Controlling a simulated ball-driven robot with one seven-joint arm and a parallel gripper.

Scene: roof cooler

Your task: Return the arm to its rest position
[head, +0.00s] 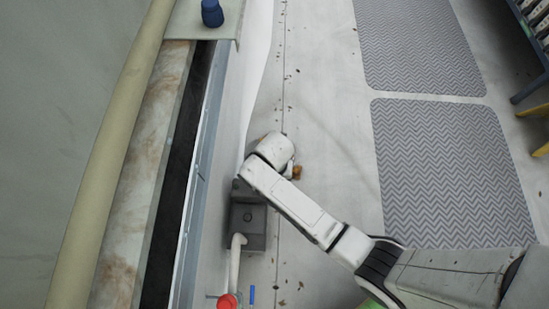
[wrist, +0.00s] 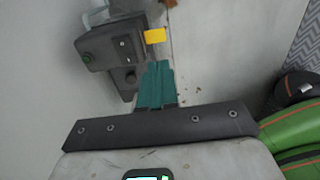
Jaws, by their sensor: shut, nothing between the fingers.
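My gripper (wrist: 157,68) shows in the wrist view as two teal fingers pressed together, shut and empty. In the head view my white arm reaches from the lower right to the middle, bent at its far end. The gripper itself is hidden there. A dark grey box (wrist: 105,48) with a green button and a yellow tag lies beyond the fingertips in the wrist view. I cannot tell how far the fingers are from it.
A cooler-like unit with a light rim (head: 140,185) runs along the left, with a dark blue capped object (head: 212,13) on its top corner. A grey wall box (head: 247,222), a white pipe (head: 236,262) and a red knob (head: 227,301) are near the arm. Patterned mats (head: 450,170) lie right.

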